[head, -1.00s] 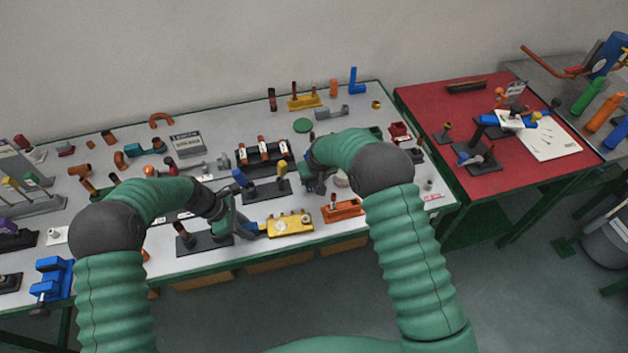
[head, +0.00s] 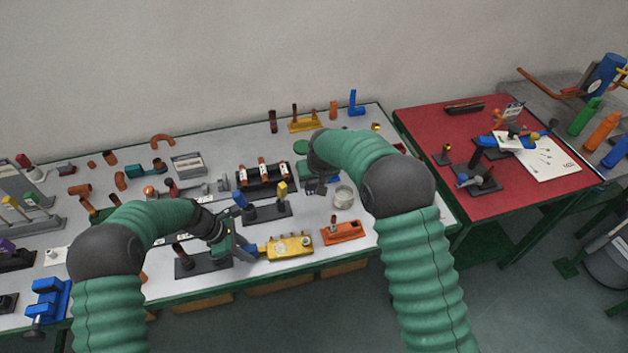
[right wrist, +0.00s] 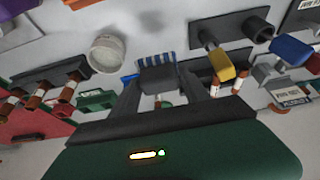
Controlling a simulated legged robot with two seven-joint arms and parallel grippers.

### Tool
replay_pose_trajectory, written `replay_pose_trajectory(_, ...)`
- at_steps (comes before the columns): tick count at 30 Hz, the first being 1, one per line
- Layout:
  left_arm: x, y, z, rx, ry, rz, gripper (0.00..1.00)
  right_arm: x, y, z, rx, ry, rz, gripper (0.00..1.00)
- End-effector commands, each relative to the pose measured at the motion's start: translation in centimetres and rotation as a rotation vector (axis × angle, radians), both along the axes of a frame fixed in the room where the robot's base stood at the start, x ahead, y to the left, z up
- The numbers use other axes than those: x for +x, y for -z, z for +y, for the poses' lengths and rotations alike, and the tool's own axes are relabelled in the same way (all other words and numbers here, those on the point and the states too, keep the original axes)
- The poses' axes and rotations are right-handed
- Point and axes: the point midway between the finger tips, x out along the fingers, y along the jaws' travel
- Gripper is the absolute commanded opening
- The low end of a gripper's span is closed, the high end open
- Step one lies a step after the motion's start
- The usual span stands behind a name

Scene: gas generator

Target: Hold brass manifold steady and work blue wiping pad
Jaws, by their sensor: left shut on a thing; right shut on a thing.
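The brass manifold (head: 290,248) is a yellow block lying near the front edge of the grey table. My left gripper (head: 246,247) is at its left end and shut on it; a blue piece shows between them, and the contact is partly hidden. My right gripper (head: 318,186) is over the table, behind the manifold and apart from it. In the right wrist view, the right gripper (right wrist: 168,92) is shut on the blue wiping pad (right wrist: 157,60), a dark block with a blue ribbed edge. In the head view, the pad is mostly hidden by my right arm.
A round clear dish (head: 344,196) stands right of the right gripper. An orange block (head: 342,232) lies right of the manifold. A dark stand with blue and yellow parts (head: 265,212) is behind the manifold. A red table (head: 430,150) adjoins on the right.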

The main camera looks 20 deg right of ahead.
Motion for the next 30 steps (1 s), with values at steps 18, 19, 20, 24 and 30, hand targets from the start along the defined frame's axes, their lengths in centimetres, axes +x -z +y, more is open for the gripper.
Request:
replay_pose_trajectory(18,0.0,0.0,0.0,0.0,0.0,0.0,0.0,-13.1,1.1,12.0,0.005,-1.322,-0.001,0.21)
replay_pose_trajectory(19,0.0,0.0,0.0,0.0,0.0,0.0,0.0,-13.7,0.9,12.6,0.005,-1.386,-0.001,0.21)
replay_pose_trajectory(20,0.0,0.0,0.0,0.0,0.0,0.0,0.0,-14.2,0.7,13.0,0.004,-1.442,-0.001,0.21)
replay_pose_trajectory(24,0.0,0.0,0.0,0.0,0.0,0.0,0.0,-15.4,0.4,13.9,0.003,-1.568,0.0,0.21)
replay_pose_trajectory(30,0.0,0.0,0.0,0.0,0.0,0.0,0.0,-15.5,1.3,13.9,0.003,-1.574,0.001,0.21)
